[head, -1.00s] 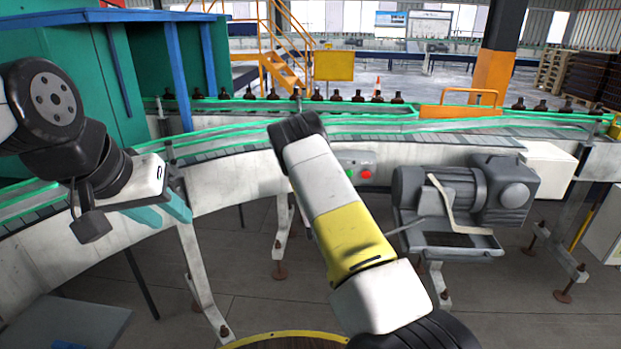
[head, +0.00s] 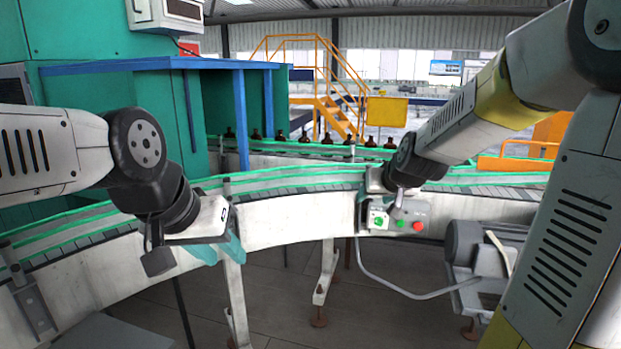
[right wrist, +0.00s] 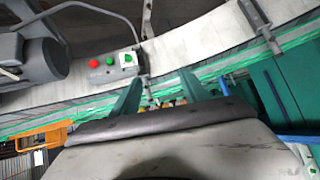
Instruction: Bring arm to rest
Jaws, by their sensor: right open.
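My right arm comes in from the right in the head view, its wrist bent down in front of the conveyor (head: 290,225). Its fingers are not clear there. In the right wrist view my right gripper (right wrist: 160,92) is open, its two green fingers apart with nothing held between them. My left gripper (head: 220,247) hangs in front of the conveyor's side at the left, its teal fingers apart and empty. Several small dark amber bottles (head: 281,136) stand in a row on the far conveyor line, well beyond both grippers.
A control box (head: 398,218) with green and red buttons is on the conveyor's side, close to my right wrist; it also shows in the right wrist view (right wrist: 112,68). A grey motor (head: 480,250) stands right of it. A green machine housing (head: 90,95) with a blue frame fills the left.

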